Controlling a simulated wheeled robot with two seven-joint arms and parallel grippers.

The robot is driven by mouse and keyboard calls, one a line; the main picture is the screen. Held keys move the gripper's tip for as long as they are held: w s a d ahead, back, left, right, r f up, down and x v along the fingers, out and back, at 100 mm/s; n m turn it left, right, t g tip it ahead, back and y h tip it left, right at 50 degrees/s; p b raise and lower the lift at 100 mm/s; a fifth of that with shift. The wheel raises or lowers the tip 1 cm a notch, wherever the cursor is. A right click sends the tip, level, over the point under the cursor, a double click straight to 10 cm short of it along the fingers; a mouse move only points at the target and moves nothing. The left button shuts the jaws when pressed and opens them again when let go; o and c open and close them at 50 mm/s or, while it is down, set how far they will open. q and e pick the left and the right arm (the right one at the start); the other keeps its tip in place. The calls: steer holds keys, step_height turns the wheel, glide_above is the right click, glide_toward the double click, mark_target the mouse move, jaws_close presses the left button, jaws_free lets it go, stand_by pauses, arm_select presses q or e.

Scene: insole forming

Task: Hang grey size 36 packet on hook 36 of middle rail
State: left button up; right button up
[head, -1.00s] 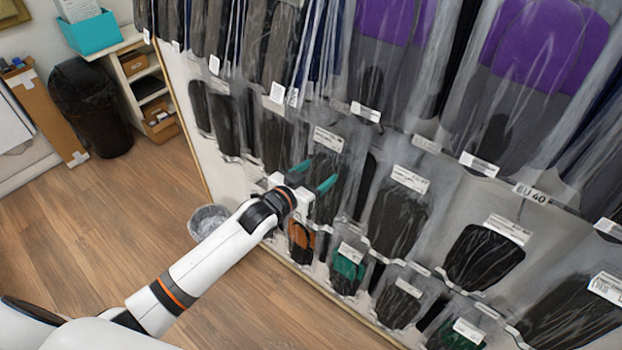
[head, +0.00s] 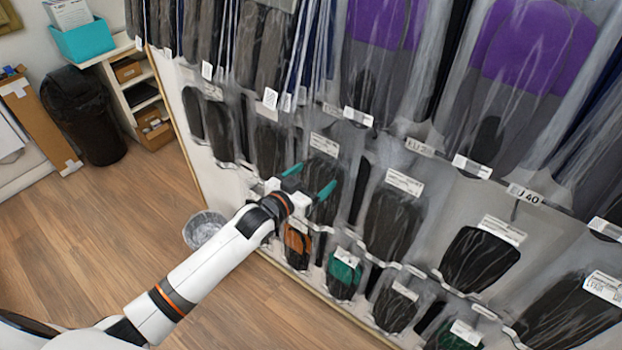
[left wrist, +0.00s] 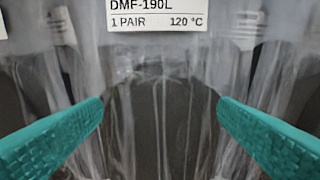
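My left gripper (head: 309,180) is open in front of a clear packet of dark insoles (head: 325,207) on the wall rack. In the left wrist view the teal fingers (left wrist: 160,108) stand apart, with the packet's clear film and dark insoles between and behind them. A white label (left wrist: 141,14) above reads "DMF-190L, 1 PAIR, 120 °C". I cannot read a size 36 mark, so I cannot tell whether this is the grey size 36 packet. Whether the fingers touch the film is unclear. Hook 36 cannot be made out. My right gripper is not in view.
Large packets with purple and grey insoles (head: 533,50) hang above. Packets with orange (head: 297,245) and green (head: 343,274) insoles hang low. A rail tag (head: 526,195) ends in "40". A waste basket (head: 204,229) and a black bin (head: 84,115) stand left on open wooden floor.

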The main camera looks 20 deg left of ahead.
arm_select(q)
steer(key=shift+o, duration=0.4)
steer(key=shift+s+a, duration=0.1)
steer(key=shift+s, duration=0.2)
steer(key=b+v, duration=0.2)
steer(key=v, duration=0.9)
steer(key=s+a+f+n+g+y, duration=0.1)
steer(key=s+a+f+g+y, duration=0.15)
steer(key=f, duration=0.85)
steer(key=s+a+f+g+y, duration=0.1)
steer(key=s+a+f+g, duration=0.2)
steer(key=f, duration=0.9)
steer(key=s+a+f+n+g+y, duration=0.15)
steer(key=s+f, duration=0.25)
steer(key=f, duration=0.7)
steer(key=s+d+f+g, duration=0.1)
steer(key=s+f+g, duration=0.1)
steer(key=s+f, duration=0.4)
steer(key=s+d+f+g, duration=0.2)
steer(key=s+f, duration=0.4)
steer(key=s, duration=0.9)
steer(key=s+d+f+g, duration=0.1)
steer(key=s+f+g, duration=0.2)
steer(key=s+f, duration=0.4)
steer(key=s+m, duration=0.1)
steer(key=s, duration=0.2)
steer(key=shift+s+d+y, duration=0.2)
steer(key=shift+s+y, duration=0.05)
steer(key=shift+y, duration=0.05)
